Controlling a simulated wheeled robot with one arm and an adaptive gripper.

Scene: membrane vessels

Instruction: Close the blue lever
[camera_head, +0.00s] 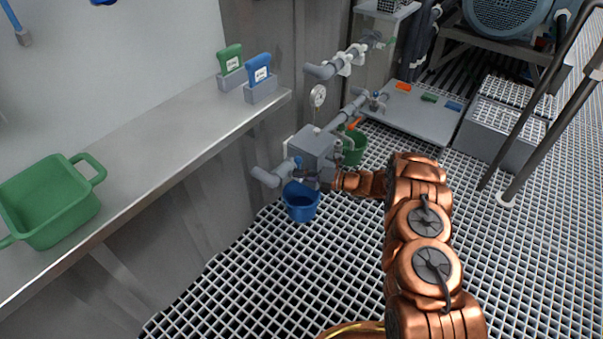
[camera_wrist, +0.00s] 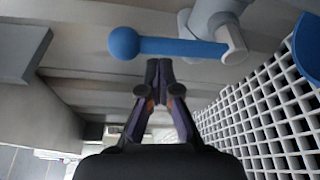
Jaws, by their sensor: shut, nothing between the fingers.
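The blue lever (camera_wrist: 170,46) shows in the wrist view as a bar with a round knob at its left end. Its right end joins a grey pipe fitting (camera_wrist: 232,38). My gripper (camera_wrist: 159,64) is shut and empty, with its fingertips just below the middle of the lever in the picture. I cannot tell whether they touch it. In the head view my gripper (camera_head: 322,180) is beside the grey valve box, above the blue bucket. The lever is small and mostly hidden there.
A blue bucket (camera_head: 301,206) hangs below the pipe, and a green bucket (camera_head: 354,150) is behind it. A grey box (camera_head: 312,147) and pipes stand by the wall. A steel shelf (camera_head: 150,160) with a green basin (camera_head: 50,205) is at left. The grated floor (camera_head: 250,290) is largely clear.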

